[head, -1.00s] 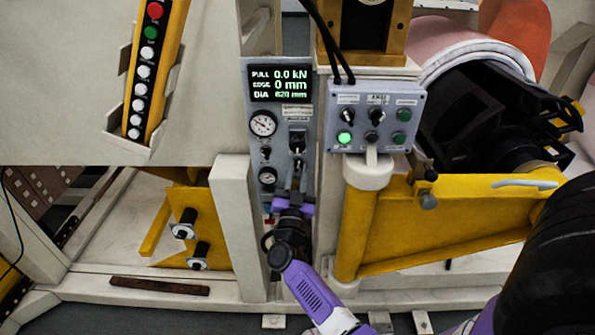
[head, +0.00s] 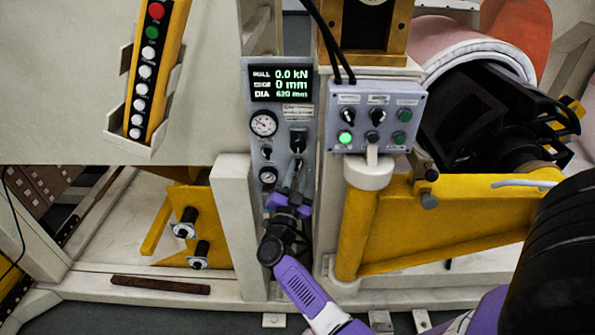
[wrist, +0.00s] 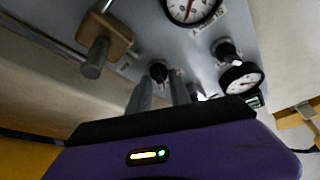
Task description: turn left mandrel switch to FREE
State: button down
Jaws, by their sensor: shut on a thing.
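My gripper (wrist: 161,92) reaches up from below to the grey control panel (head: 284,113) in the middle. In the wrist view its two grey fingers are shut around a small black switch knob (wrist: 158,70) on the panel face. I take this knob to be the left mandrel switch, but its label cannot be read. My fingers and the purple gripper body hide part of it, and its turn position is unclear. In the head view my gripper (head: 294,183) covers the lower part of the panel.
Gauges (head: 264,124) and a small toggle (head: 266,153) sit close left of my gripper. A tan block with a grey rod (wrist: 103,42) juts out nearby. A grey switch box (head: 376,117) with a lit green lamp and a yellow arm (head: 430,228) stand to the right.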

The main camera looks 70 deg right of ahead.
jog(key=c, duration=1.5)
grip_release()
jog(key=shift+c, duration=0.2)
jog(key=b+v, duration=0.1)
jog(key=v, duration=0.7)
jog(key=shift+d, duration=0.1)
jog(key=w+a+r+n+t, duration=0.2)
jog(key=w+r+t, duration=0.2)
jog(key=t, duration=0.1)
jog(key=s+a+r+n+t+y, duration=0.25)
jog(key=a+n+t+y, duration=0.7)
jog(key=a, duration=0.55)
jog(key=s+a+f+n+g+y, duration=0.1)
jog(key=s+a+n+y, duration=0.4)
jog(key=s+a, duration=0.4)
jog(key=s+a+f+n+g+y, duration=0.2)
jog(key=s+a+n+y, duration=0.4)
jog(key=s, duration=0.8)
jog(key=a+y, duration=0.1)
jog(key=a, duration=0.2)
jog(key=shift+a+f, duration=0.25)
